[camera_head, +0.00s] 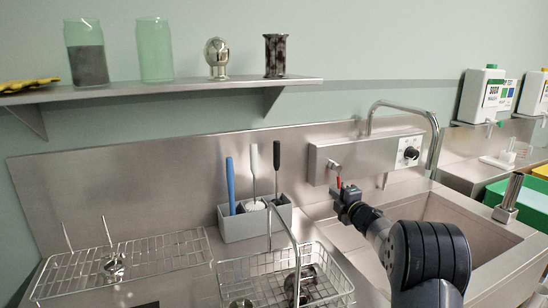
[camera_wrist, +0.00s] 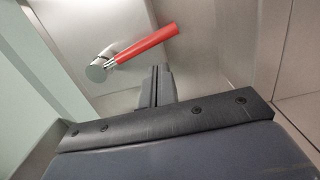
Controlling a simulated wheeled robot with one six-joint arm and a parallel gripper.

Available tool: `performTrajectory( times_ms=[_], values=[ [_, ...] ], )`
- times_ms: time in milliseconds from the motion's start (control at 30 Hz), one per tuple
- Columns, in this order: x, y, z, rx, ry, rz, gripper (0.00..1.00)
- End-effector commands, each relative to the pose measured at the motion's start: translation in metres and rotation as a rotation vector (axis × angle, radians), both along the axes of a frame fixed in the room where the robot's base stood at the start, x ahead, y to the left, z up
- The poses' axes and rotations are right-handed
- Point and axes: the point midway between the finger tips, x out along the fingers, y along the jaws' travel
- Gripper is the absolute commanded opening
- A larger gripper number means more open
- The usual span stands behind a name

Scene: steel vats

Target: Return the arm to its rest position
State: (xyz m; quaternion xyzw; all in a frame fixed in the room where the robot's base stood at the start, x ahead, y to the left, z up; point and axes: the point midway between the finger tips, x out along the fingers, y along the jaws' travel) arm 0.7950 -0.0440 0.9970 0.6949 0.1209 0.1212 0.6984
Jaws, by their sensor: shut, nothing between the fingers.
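My arm reaches from the lower right of the head view out over the sink's left edge. My gripper (camera_head: 340,191) is at its far end, just below the steel control panel (camera_head: 365,155). In the wrist view its two dark fingers (camera_wrist: 160,80) are pressed together with nothing between them. A red-handled tap lever (camera_wrist: 145,45) lies just beyond the fingertips there. A bit of the red handle (camera_head: 339,182) shows at the gripper in the head view. I cannot tell whether the fingers touch it.
A steel sink (camera_head: 440,207) lies under my arm, with a bent spout (camera_head: 436,135) above it. A wire basket (camera_head: 335,285) stands left of the arm, near a grey holder (camera_head: 240,226) with brushes. A shelf (camera_head: 150,90) with jars hangs above. White canisters (camera_head: 480,97) stand at right.

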Motion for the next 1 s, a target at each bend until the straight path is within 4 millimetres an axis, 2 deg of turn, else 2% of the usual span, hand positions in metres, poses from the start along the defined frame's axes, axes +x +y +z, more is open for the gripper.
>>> performTrajectory(
  times_ms=[33,1000],
  values=[
    [-0.001,0.003,0.005,0.028,0.013,0.000,0.00],
    [-0.012,0.028,0.022,0.423,0.176,0.000,0.00]
  ],
)
